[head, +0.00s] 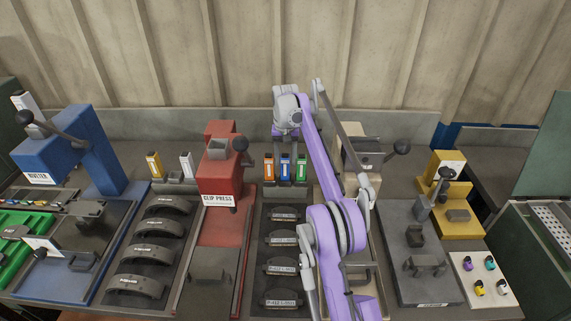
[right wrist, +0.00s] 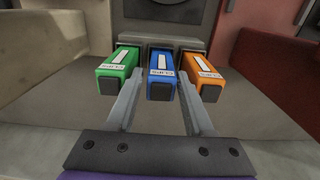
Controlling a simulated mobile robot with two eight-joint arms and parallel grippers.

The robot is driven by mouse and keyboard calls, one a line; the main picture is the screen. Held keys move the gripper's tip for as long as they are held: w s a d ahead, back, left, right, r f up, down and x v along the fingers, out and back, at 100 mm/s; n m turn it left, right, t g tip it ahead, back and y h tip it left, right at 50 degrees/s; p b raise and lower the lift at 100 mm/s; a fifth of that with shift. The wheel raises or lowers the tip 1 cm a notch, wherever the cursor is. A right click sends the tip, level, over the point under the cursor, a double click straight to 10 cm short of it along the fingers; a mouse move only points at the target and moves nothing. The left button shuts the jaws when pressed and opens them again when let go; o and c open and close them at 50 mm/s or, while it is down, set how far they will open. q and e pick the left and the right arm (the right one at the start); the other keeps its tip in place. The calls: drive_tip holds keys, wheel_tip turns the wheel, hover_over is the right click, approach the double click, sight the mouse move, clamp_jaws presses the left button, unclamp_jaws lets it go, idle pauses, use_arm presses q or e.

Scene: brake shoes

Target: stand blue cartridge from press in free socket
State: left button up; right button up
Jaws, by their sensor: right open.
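The blue cartridge (head: 285,168) stands in the middle of a row, between an orange cartridge (head: 268,168) and a green cartridge (head: 301,169), behind the middle tray. In the right wrist view the blue cartridge (right wrist: 161,75) is between the two fingers of my right gripper (right wrist: 160,92), with green at left and orange at right. The right gripper is open, one finger on each side of the blue cartridge; I cannot tell whether they touch it. To the left, a yellow cartridge (head: 154,165) and a white cartridge (head: 187,165) stand with a gap between. My left gripper is out of view.
The red clip press (head: 220,165) stands left of the row. A blue riveter (head: 75,150) is at far left and a yellow machine (head: 455,190) at right. Trays of brake shoes (head: 284,240) lie in front. My right arm covers part of the beige press (head: 365,160).

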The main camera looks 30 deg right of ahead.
wheel_tip(320, 180, up, 9)
drive_tip(key=shift+w+f+p, duration=0.15)
drive_tip(key=shift+f+p, duration=0.05)
drive_tip(key=shift+p, duration=0.95)
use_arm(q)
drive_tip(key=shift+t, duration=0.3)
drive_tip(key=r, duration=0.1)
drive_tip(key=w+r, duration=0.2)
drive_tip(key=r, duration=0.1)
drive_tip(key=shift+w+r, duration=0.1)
use_arm(e)
drive_tip(key=shift+f, duration=0.15)
